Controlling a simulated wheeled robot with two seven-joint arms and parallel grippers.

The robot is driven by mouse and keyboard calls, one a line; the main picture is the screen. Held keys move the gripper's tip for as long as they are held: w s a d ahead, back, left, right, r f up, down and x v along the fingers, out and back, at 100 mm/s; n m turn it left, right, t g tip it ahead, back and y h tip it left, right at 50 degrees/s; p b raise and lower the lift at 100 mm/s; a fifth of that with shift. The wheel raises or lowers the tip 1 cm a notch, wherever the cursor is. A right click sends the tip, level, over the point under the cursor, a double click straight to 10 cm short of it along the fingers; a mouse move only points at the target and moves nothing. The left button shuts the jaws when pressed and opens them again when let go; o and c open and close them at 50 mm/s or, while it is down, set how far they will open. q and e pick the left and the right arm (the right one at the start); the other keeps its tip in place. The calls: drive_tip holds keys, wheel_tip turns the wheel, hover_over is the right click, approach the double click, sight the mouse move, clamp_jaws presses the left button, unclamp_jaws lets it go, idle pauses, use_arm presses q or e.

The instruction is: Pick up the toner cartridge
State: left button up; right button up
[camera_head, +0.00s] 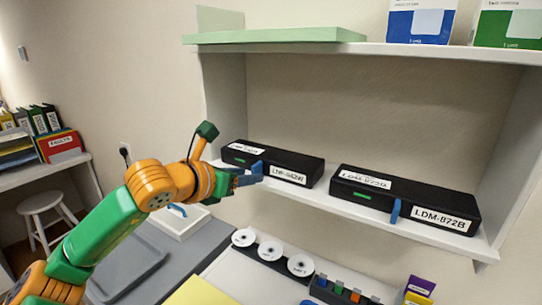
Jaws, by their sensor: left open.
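Two long black toner cartridges with white labels lie on the middle shelf. The left cartridge (302,163) has a blue tab at its front. The right cartridge (425,196) also has a blue tab, and its front label reads LDM-872B. My left gripper (226,155) is open at the left cartridge's near left side. One finger points up and the other reaches along the front toward the blue tab. The gripper hides part of that cartridge's front. I cannot tell whether it touches it. My right gripper is not in view.
The white shelf (340,206) has side walls and an upper board above the cartridges. Blue and green boxes (420,22) stand on top. Below are a worktop with round white discs (270,250), a holder with coloured items (340,292) and a white tray (180,219).

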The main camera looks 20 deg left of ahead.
use_arm(q)
drive_tip(key=shift+w+d+f, duration=0.1)
drive_tip(key=shift+w+d, duration=0.05)
drive_tip(key=shift+w, duration=0.65)
drive_tip(key=shift+w+f, duration=0.25)
drive_tip(key=shift+f, duration=0.05)
drive_tip(key=shift+s, duration=0.15)
drive_tip(key=c, duration=0.3)
clamp_jaws()
drive_tip(key=shift+r, duration=0.1)
